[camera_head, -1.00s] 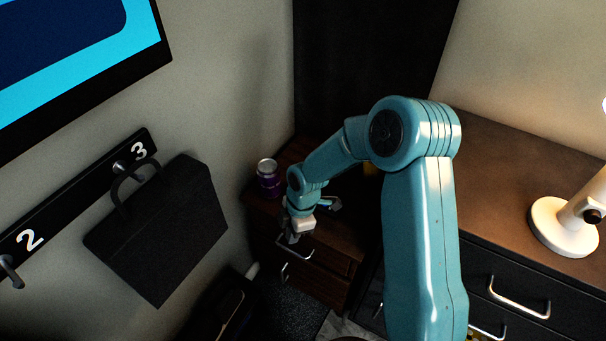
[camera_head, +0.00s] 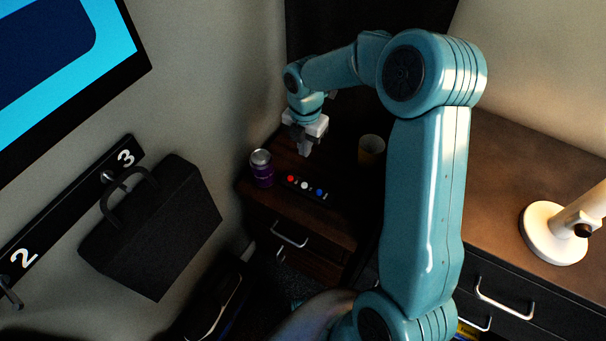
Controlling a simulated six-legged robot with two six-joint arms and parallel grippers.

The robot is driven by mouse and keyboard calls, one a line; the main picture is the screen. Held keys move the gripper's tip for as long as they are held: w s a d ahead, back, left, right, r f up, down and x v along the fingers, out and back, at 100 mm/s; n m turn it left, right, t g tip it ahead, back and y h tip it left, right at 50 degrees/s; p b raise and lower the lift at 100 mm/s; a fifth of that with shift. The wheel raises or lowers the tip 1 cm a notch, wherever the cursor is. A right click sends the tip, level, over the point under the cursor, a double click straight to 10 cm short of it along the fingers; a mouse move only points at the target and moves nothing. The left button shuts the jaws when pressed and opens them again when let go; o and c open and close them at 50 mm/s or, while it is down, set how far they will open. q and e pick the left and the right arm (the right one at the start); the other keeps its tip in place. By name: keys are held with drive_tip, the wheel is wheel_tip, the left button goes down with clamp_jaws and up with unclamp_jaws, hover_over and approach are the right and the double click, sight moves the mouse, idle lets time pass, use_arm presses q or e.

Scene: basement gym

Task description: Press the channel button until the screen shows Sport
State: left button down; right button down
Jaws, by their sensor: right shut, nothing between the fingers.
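A small black strip with a row of red, white and blue buttons, likely the button panel (camera_head: 312,191), lies on the dark wooden cabinet top. The red button (camera_head: 291,179) is at its left end, the white button (camera_head: 304,185) in the middle and the blue button (camera_head: 319,192) to the right. My right gripper (camera_head: 304,151) is shut and empty above the cabinet top, behind the strip and apart from it. The screen (camera_head: 60,60) at the upper left is only partly in view; it shows cyan and dark blue, with no readable word. My left gripper is not in view.
A purple can (camera_head: 262,169) stands left of the strip. A yellowish cup (camera_head: 371,150) stands to its right, near my arm. A white lamp (camera_head: 552,234) stands on the brown-topped drawer unit at right. A black bag (camera_head: 150,228) hangs from the numbered rack (camera_head: 70,215).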

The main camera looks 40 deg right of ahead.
sight(304, 185)
drive_tip(key=shift+a, duration=0.1)
wheel_tip(304, 185, down, 14)
drive_tip(key=shift+f+b, duration=0.1)
drive_tip(key=shift+b, duration=1)
